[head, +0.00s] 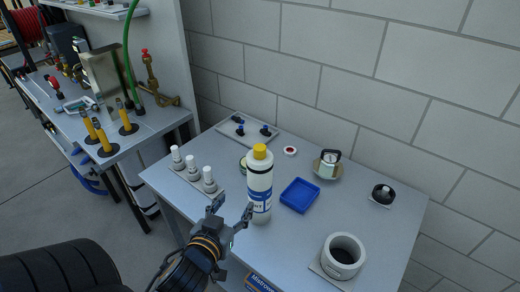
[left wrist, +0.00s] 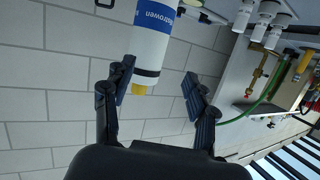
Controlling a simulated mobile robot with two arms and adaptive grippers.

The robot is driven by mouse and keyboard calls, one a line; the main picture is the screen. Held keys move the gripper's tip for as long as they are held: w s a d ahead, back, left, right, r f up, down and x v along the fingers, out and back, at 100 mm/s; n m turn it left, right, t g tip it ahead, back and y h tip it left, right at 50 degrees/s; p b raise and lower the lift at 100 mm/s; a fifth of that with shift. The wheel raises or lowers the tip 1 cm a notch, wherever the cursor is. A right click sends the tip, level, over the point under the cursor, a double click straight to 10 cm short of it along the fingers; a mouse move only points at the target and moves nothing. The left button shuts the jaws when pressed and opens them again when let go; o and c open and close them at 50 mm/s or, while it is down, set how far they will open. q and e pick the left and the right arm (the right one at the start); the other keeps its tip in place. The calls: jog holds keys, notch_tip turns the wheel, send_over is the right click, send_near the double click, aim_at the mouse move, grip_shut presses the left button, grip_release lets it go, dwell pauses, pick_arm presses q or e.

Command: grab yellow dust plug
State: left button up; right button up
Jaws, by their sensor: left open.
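The yellow dust plug (head: 260,148) caps the top of an upright white cylinder (head: 258,185) with a blue label and dark band, standing on the grey table. In the left wrist view the picture is inverted: the yellow plug (left wrist: 139,90) shows at the lower end of the white cylinder (left wrist: 152,42), between my fingers in the picture. My left gripper (head: 232,207) is open and empty, in front of and left of the cylinder's lower part in the head view. I cannot tell whether a finger touches the cylinder. My right gripper is not in view.
A blue tray (head: 299,195) stands right of the cylinder, and a rack of white-capped pieces (head: 192,174) stands left. A gauge (head: 328,163), a dark knob (head: 382,194) and a grey cup (head: 343,256) are farther right. A brick wall (head: 330,60) is behind.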

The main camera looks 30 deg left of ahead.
aim_at(257, 155)
pick_arm(q)
jog(key=w+r+t+b, duration=0.1)
jog(key=w+r, duration=0.1)
jog(key=w+r+t+b, duration=0.1)
jog(key=w+r+b, duration=0.1)
jog(key=w+r+t+b, duration=0.1)
jog(key=w+b, duration=0.1)
jog(key=w, duration=0.1)
jog(key=shift+a+r+m+t+h, duration=0.25)
jog(key=shift+r+m+t+h, duration=0.05)
jog(key=shift+r+m+h, duration=0.1)
jog(key=shift+w+a+r, duration=0.1)
jog(key=shift+w+r, duration=0.05)
jog(key=shift+w, duration=1)
jog(key=w+p, duration=0.1)
jog(key=w, duration=0.1)
jog(key=w+a+p, duration=0.1)
jog(key=w, duration=0.1)
jog(key=shift+w+a+r, duration=0.15)
jog(key=shift+w, duration=0.45)
jog(key=shift+s, duration=0.1)
jog(key=shift+c, duration=0.8)
jog(key=c, duration=0.7)
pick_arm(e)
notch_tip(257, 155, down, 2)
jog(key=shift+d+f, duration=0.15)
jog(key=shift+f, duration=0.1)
